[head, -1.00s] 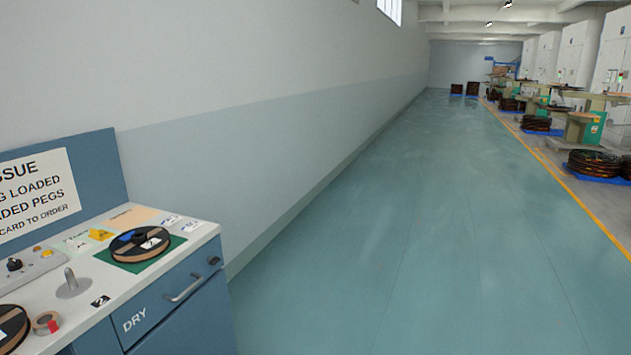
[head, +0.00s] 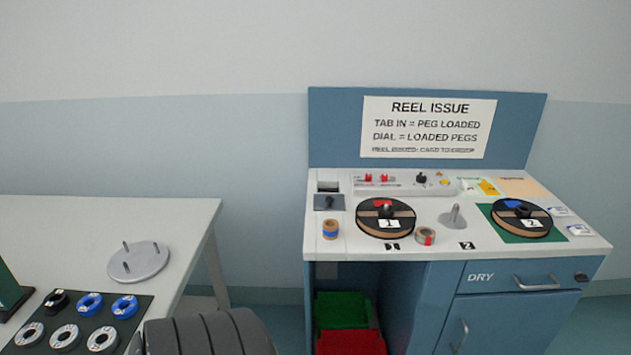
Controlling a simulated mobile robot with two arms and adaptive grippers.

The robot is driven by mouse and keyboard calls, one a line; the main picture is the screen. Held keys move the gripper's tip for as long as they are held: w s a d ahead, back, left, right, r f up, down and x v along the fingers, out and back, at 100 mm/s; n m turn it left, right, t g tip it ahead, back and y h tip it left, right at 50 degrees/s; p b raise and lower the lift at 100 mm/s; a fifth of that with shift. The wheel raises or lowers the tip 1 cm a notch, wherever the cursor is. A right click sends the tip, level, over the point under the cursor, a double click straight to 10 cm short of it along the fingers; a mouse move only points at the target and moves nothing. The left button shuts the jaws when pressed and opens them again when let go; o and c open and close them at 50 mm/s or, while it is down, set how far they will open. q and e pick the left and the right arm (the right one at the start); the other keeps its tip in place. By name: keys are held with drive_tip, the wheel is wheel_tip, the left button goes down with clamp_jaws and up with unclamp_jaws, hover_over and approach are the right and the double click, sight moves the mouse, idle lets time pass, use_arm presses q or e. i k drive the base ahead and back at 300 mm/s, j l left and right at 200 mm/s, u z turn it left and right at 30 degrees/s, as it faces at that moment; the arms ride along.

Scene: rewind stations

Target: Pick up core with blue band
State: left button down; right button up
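The core with the blue band (head: 330,229) is a small tan ring with a blue stripe. It stands on the white top of the reel issue station (head: 355,245), at the front left, left of the reel marked 1. A similar core with a red patch (head: 425,236) lies between reel 1 and the card marked 2.
Reel 1 (head: 385,217) sits near the blue-banded core; reel 2 (head: 521,218) lies on a green mat. A bare peg (head: 454,216) stands between them. A white table (head: 165,214) with several small rings is at left. Green (head: 342,309) and red bins (head: 350,342) are below.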

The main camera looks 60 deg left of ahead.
sight(330, 229)
drive_tip(key=u, duration=1.85)
